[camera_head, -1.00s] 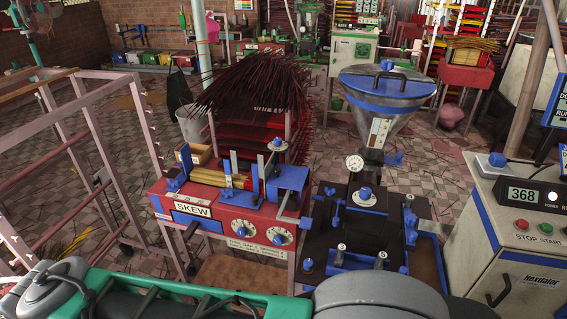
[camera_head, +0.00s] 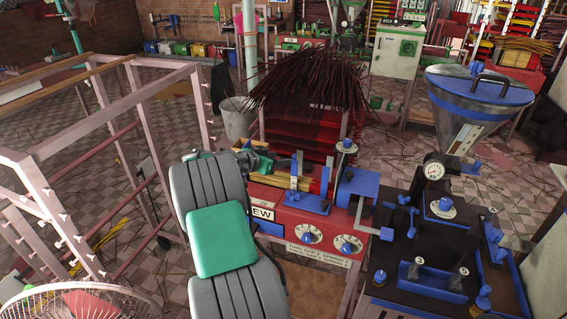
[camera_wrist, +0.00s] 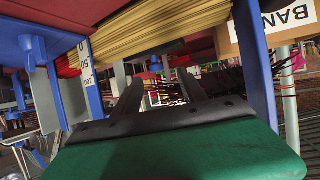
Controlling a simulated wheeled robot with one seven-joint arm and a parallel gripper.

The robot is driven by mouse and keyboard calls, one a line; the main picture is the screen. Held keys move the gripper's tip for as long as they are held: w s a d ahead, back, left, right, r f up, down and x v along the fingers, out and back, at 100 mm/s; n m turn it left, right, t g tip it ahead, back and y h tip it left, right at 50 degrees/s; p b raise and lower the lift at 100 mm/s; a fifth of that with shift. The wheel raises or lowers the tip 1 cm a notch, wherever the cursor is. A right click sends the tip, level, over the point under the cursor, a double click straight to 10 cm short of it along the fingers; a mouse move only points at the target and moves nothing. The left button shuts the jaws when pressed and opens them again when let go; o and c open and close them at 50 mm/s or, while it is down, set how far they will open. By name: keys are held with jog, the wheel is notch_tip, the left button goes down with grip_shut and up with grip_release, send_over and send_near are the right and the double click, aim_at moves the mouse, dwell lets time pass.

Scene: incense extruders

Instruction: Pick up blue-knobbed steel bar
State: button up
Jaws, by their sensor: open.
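My gripper (camera_head: 287,163) is at the red SKEW machine (camera_head: 285,222), at the left part of its top, beside the yellow stick bundle (camera_head: 318,184). A steel part with a blue knob (camera_head: 347,146) stands at the machine's right end, apart from my gripper. An upright steel bar (camera_head: 294,172) stands close to my fingers; I cannot tell which one is the task's bar. In the wrist view the sticks (camera_wrist: 150,30) lie above the fingers, with blue uprights (camera_wrist: 255,60) on either side.
A dark machine (camera_head: 400,235) with a steel hopper (camera_head: 470,95) stands to the right. A pink rack frame (camera_head: 120,165) stands at left. Dark incense sticks (camera_head: 310,90) spread behind the SKEW machine. My arm hides part of its front.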

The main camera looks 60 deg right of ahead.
aim_at(295, 156)
jog(key=shift+m+g, duration=0.3)
jog(key=shift+g, duration=0.1)
jog(key=p+x, duration=0.1)
jog(key=x, duration=0.8)
jog(key=shift+s+d+r+p, duration=0.1)
jog(key=shift+s+d+p, duration=0.2)
jog(key=shift+d+p, duration=0.1)
jog(key=shift+a, duration=0.1)
grip_shut()
jog(key=shift+r, duration=0.2)
